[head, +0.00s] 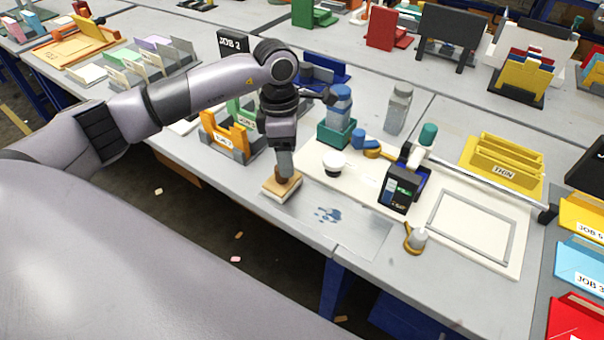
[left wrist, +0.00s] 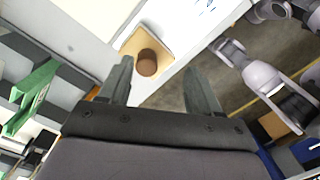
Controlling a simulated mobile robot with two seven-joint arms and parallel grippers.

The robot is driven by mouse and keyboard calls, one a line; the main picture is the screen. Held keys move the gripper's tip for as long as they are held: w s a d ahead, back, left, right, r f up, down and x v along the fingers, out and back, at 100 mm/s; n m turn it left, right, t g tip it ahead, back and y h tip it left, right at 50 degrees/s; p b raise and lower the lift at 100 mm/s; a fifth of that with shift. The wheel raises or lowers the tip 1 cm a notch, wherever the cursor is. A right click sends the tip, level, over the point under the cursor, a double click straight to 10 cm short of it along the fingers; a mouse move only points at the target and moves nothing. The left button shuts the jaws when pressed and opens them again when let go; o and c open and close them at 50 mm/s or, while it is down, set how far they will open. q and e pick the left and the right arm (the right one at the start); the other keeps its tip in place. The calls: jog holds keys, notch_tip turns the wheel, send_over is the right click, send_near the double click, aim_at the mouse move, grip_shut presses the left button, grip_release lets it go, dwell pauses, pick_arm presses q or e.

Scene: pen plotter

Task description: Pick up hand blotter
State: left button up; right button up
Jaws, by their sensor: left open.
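The hand blotter (head: 283,190) is a pale wooden block with a round brown knob on top. It rests near the front edge of the table, at the left end of a grey sheet. In the left wrist view the blotter (left wrist: 161,34) lies just past the fingertips, its knob toward the left finger in the picture. My left gripper (head: 287,165) points down right above the blotter, its fingers open and close to the knob. In the left wrist view the open fingers (left wrist: 158,68) have nothing clamped between them. My right gripper is not seen.
Blue ink-like spots (head: 328,214) mark the grey sheet beside the blotter. An orange rack (head: 228,132) stands to the left.

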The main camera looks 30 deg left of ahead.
pick_arm(q)
jog(key=shift+w+a+r+y, duration=0.15)
jog(key=shift+w+a, duration=0.05)
jog(key=shift+a, duration=0.2)
jog(key=shift+w+a+r+y, duration=0.15)
jog(key=shift+a, duration=0.2)
jog(key=shift+a+f, duration=0.15)
jog(key=f, duration=0.2)
jog(key=f+p, duration=0.1)
jog(key=f, duration=0.2)
jog(key=shift+s+f, duration=0.2)
jog(key=shift+f, duration=0.05)
jog(key=shift+w+f+p, duration=0.1)
jog(key=shift+f+p, duration=0.2)
jog(key=shift+f, duration=0.25)
jog(key=c, duration=1.2)
